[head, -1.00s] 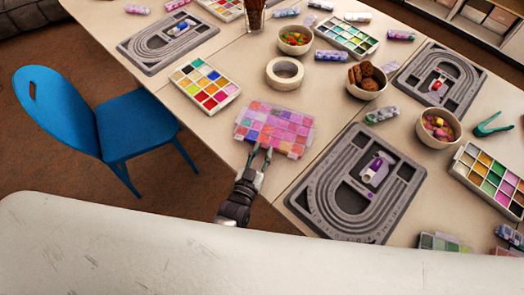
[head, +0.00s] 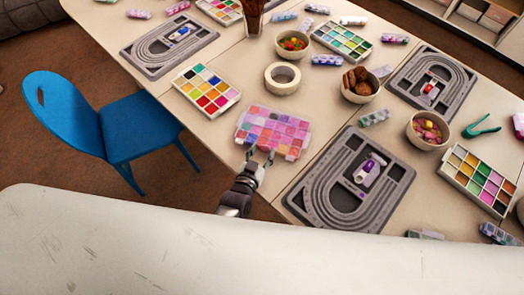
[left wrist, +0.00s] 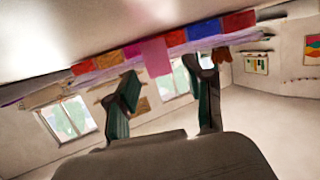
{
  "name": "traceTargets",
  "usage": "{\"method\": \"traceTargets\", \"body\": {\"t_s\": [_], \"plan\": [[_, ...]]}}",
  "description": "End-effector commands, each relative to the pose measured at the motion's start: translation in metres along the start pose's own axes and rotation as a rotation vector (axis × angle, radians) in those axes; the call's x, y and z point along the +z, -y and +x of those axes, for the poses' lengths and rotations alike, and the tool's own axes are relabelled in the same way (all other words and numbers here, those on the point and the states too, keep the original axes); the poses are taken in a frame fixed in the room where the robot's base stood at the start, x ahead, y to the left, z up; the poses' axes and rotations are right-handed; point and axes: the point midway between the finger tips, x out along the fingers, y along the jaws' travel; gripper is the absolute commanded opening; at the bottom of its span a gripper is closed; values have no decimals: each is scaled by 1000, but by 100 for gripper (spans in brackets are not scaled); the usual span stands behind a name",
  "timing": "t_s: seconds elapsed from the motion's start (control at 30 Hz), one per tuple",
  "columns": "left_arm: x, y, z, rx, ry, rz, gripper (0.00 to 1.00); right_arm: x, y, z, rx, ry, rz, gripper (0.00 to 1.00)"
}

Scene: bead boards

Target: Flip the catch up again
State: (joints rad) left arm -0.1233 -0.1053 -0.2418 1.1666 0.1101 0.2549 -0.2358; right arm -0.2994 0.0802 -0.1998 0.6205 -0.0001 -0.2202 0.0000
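The bead box (head: 274,131), with many pink, purple and red compartments, lies at the table's front edge in the head view. Its edge also shows across the left wrist view (left wrist: 198,33). A pink tab (left wrist: 155,56), which looks like the catch, stands out from that edge between the fingers. My left gripper (head: 260,158) is at the box's near edge. In the left wrist view its two fingers (left wrist: 164,85) are spread apart, with nothing clearly held between them. I cannot tell whether a finger touches the box. My right gripper is not in view.
A bead board (head: 350,182) lies right of the box. A paint-like palette (head: 206,90) and a tape roll (head: 271,78) lie behind it. Bowls, such as the bead bowl (head: 428,131), stand farther right. A blue chair (head: 140,125) stands left of the table.

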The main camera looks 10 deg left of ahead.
Motion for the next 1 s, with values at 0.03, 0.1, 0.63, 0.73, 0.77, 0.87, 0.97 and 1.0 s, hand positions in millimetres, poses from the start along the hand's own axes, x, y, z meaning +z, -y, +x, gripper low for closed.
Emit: {"method": "traceTargets", "body": {"t_s": [0.03, 0.1, 0.63, 0.73, 0.77, 0.87, 0.97, 1.0], "plan": [[0, 0, 0, 0, 0, 0, 54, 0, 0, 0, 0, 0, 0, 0], [0, 0, 0, 0, 0, 0, 54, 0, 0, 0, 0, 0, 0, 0], [2, 0, -61, 0, 3, 1, 54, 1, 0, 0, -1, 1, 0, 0], [2, 0, -82, 0, 3, 1, 54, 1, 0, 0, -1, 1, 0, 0], [1, 0, -88, 0, 2, 1, 54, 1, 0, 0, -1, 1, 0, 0], [1, 0, -103, 0, 2, 0, 54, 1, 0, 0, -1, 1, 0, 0], [1, 0, -114, 0, 1, 1, 54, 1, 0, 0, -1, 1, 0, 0], [0, 0, -116, 0, 0, 1, 54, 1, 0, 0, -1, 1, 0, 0]]}}
